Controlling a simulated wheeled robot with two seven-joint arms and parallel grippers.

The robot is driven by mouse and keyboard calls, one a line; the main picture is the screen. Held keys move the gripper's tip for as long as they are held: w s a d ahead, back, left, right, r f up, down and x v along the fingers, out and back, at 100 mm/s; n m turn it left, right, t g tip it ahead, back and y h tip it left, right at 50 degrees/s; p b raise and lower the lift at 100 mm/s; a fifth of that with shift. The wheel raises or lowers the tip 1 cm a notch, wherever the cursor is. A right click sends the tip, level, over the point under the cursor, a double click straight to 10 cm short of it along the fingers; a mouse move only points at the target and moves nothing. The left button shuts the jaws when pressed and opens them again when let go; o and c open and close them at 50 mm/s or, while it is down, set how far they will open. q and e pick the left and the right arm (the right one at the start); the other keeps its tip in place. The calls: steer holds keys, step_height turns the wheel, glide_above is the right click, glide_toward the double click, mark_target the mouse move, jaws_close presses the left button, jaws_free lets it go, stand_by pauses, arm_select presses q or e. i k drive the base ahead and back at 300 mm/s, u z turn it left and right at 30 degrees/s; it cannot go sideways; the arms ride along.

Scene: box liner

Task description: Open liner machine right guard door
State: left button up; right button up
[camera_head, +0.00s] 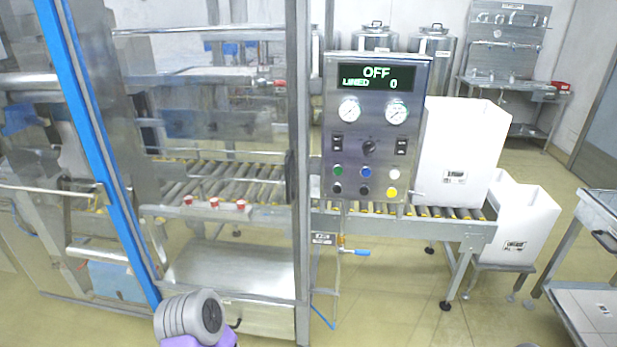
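The liner machine stands at the left and centre, with a blue upright (88,120) and a metal frame post (301,130). A clear guard panel (215,125) fills the space between them, and it looks closed. A dark vertical handle (289,178) is at its right edge, beside the post. Rollers show through the panel. A grey and purple part of my own arm is at the bottom, in front of the machine's lower cabinet. Neither of my grippers is in view.
A control panel (374,125) reading "OFF" and "LINED 0" stands right of the post. A roller conveyor (455,228) runs right, with white boxes (458,150) on and beside it. A metal cart (598,270) is at far right. Floor in front of the conveyor is clear.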

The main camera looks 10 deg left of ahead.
mark_target(301, 31)
steer(key=u, duration=0.2)
steer(key=i, duration=0.9)
steer(key=u, duration=0.55)
